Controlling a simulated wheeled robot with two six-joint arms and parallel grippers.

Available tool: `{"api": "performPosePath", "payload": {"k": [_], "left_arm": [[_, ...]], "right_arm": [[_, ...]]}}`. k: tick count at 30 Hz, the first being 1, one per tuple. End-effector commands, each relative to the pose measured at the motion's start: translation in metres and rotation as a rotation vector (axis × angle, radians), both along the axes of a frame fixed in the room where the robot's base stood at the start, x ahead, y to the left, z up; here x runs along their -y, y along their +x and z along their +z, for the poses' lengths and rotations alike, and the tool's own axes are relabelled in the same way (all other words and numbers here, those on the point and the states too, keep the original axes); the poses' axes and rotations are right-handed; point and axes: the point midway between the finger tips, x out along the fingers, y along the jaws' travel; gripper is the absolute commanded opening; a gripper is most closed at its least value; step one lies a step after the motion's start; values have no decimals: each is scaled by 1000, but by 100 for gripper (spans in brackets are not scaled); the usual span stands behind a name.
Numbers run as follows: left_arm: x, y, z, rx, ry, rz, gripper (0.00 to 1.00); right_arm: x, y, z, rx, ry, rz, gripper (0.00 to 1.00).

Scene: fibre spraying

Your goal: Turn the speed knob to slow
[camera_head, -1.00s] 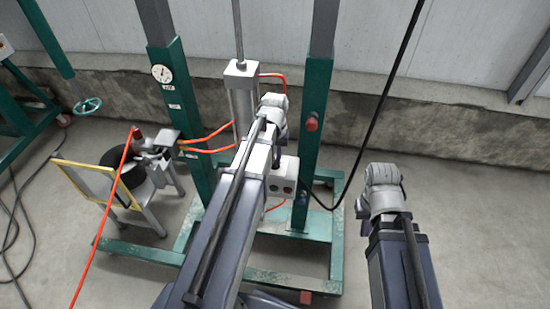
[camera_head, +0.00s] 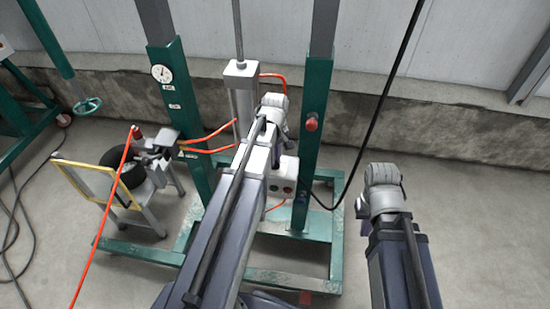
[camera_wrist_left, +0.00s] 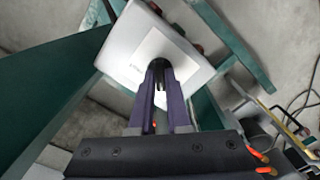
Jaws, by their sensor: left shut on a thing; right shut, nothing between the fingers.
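The control box is a pale box on the green frame. In the head view (camera_head: 291,168) it is partly hidden behind my left arm, with red and green buttons on its front. It is large in the left wrist view (camera_wrist_left: 128,42), where a light label plate (camera_wrist_left: 171,45) surrounds a small black knob (camera_wrist_left: 159,66). My left gripper (camera_wrist_left: 158,78) has its purple fingers shut on this knob. The knob's pointer and the label text are too small to read. My right arm is raised at the right in the head view, and its gripper fingers do not show.
The green frame (camera_head: 313,130) stands around the box, with a grey cylinder (camera_head: 240,95) and orange hoses beside it. A black cable hangs at the right. A yellow-edged stand (camera_head: 110,180) is at the left. The floor at the right is clear.

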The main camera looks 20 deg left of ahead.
Motion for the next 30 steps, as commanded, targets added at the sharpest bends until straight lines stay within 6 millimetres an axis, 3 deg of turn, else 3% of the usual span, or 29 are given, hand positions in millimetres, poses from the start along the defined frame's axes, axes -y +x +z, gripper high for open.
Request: {"api": "performPosePath", "payload": {"k": [9,25,26,30], "left_arm": [[0,0,0,0,0,101,0],[0,0,0,0,0,119,0],[0,0,0,0,0,119,18],[0,0,0,0,0,119,34]], "right_arm": [[0,0,0,0,0,0,0],[0,0,0,0,0,0,0],[0,0,0,0,0,0,0],[0,0,0,0,0,0,0]]}}
